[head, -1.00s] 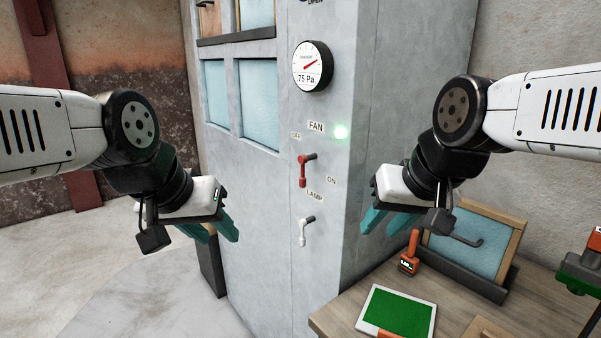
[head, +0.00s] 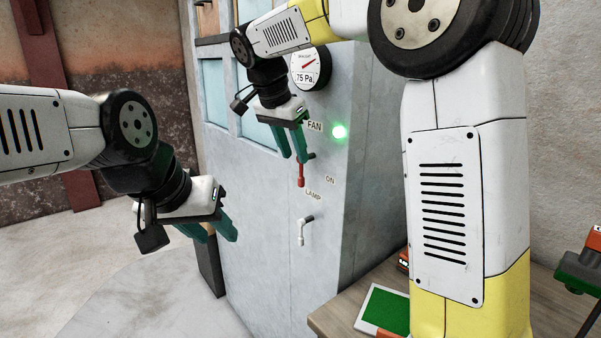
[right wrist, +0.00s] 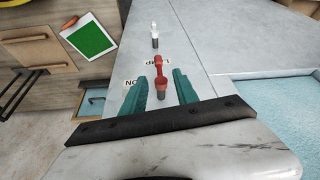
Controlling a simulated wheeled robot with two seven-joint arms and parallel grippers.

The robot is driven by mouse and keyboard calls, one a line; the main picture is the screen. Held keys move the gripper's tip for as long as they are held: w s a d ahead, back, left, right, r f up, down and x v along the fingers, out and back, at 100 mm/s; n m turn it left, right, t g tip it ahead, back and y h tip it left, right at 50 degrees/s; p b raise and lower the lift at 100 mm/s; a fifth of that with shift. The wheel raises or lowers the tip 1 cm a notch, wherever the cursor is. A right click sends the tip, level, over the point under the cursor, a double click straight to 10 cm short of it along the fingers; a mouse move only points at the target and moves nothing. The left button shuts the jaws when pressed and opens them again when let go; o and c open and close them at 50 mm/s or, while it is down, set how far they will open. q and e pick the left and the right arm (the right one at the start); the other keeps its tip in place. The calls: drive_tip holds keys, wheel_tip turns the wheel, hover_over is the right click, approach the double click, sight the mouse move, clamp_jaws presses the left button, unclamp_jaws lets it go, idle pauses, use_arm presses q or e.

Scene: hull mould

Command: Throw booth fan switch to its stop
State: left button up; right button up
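The red fan switch (head: 300,173) is a lever on the grey booth wall, below the FAN label (head: 314,126). Its handle hangs straight down, near the ON label (head: 330,181). My right gripper (head: 293,159) is at the lever, pointing down. In the right wrist view its fingers are open (right wrist: 160,80), one on each side of the red lever (right wrist: 159,66), with visible gaps. The OFF label is hidden behind my right gripper.
A green light (head: 340,132) glows beside FAN. A gauge (head: 309,67) reads .75 Pa. A white lamp lever (head: 303,230) is below the fan switch. A wooden bench (head: 345,315) with a green-screened tablet (head: 384,310) is at lower right, partly hidden by my right arm.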

sight(299, 166)
drive_tip(key=x, duration=0.7)
clamp_jaws()
drive_tip(key=shift+r, duration=0.1)
idle(1.2)
